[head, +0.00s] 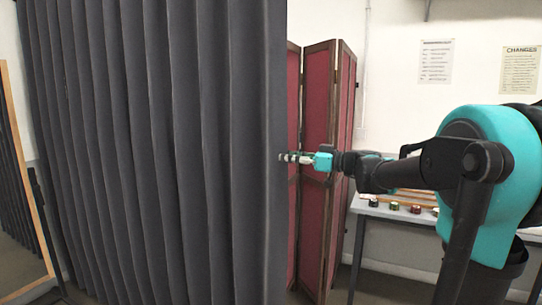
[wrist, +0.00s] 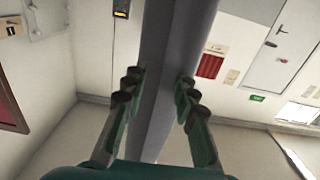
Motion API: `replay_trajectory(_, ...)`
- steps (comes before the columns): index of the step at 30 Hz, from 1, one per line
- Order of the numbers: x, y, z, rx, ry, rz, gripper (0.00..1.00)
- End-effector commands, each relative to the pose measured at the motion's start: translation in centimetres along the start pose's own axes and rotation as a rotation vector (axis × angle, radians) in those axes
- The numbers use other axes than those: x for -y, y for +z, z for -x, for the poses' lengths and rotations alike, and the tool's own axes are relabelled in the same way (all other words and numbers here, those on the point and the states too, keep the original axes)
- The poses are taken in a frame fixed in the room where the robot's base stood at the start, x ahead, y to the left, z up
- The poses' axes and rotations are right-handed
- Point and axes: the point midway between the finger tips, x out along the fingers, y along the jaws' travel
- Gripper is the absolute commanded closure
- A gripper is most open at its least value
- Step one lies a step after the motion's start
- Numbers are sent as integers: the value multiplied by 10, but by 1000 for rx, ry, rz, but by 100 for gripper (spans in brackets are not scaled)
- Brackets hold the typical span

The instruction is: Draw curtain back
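The dark grey pleated curtain (head: 160,150) hangs across the left half of the head view, its free right edge vertical. My gripper (head: 284,157) is level with the middle of that edge, coming from the right, with its fingertips at the edge. In the wrist view the curtain's edge (wrist: 172,40) runs as a grey strip between the two fingers of my gripper (wrist: 160,82). The fingers stand apart, one on each side of the strip. I cannot tell whether either pad touches the cloth.
A red folding screen (head: 319,150) with a dark frame stands behind the curtain's edge. A grey table (head: 370,210) with small coloured items stands to the right. A wood-framed mirror (head: 37,200) is at the far left.

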Motion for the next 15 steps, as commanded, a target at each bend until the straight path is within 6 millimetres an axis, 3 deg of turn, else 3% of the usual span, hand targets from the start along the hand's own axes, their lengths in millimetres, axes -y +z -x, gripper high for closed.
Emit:
replay_trajectory(6, 1, 0, -38, 0, -3, 0, 72)
replay_trajectory(15, 0, 0, -57, 0, 0, 0, 72)
